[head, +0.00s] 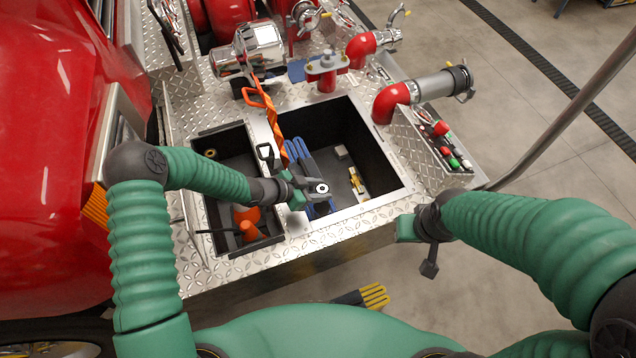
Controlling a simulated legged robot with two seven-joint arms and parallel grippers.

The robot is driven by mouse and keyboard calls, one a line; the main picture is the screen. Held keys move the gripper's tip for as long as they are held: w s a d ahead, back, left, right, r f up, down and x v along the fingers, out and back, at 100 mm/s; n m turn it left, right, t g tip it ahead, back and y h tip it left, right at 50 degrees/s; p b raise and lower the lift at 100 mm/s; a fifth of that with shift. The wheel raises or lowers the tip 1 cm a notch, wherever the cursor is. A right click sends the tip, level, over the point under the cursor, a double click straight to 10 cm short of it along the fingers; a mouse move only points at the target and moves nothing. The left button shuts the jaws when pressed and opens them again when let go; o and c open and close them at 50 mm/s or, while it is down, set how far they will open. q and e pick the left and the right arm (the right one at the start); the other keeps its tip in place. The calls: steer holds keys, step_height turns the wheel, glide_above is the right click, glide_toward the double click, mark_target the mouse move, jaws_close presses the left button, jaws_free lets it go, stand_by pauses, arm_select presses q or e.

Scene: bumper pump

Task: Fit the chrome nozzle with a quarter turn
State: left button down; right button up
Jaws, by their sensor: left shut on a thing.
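A grey pipe (432,86) on a red elbow (390,101) points right and ends in a black coupling (460,80), well apart from the held piece. My right gripper (429,262) hangs by the deck's front right edge, pointing down; its fingers are too small to read.
A chrome winch-like unit (262,45) with an orange strap (265,104) stands behind the bins. The large bin (372,148) holds blue gloves and small parts. The left bin (215,180) holds an orange tool (248,224). A grey pole (572,107) slants at right.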

arm_select(q)
steer(key=shift+d+r+p, duration=0.1)
steer(key=shift+r+p, duration=0.15)
steer(key=shift+p, duration=0.25)
steer(key=shift+f+g, duration=0.15)
steer(key=shift+g, duration=0.15)
arm_select(e)
steer(key=shift+v, duration=0.85)
arm_select(q)
steer(key=shift+m, duration=0.3)
arm_select(e)
steer(key=shift+w, duration=0.15)
arm_select(q)
steer(key=shift+r+p, duration=0.2)
steer(key=shift+p, duration=0.1)
steer(key=shift+r+m+g+h+p, duration=0.15)
steer(key=shift+m+g+h+p, duration=0.15)
steer(key=shift+m+p, duration=0.15)
steer(key=shift+w+f+m+g+b, duration=0.1)
steer(key=shift+f+m+g+b, duration=0.2)
steer(key=shift+f+m+g, duration=0.25)
steer(key=m+g+b, duration=0.2)
steer(key=shift+m+h+b, duration=0.3)
steer(key=shift+h+b, duration=0.05)
steer(key=shift+h, duration=0.05)
steer(key=shift+g, duration=0.25)
steer(key=shift+r, duration=0.2)
arm_select(e)
steer(key=shift+d+f, duration=0.1)
steer(key=shift+f, duration=0.85)
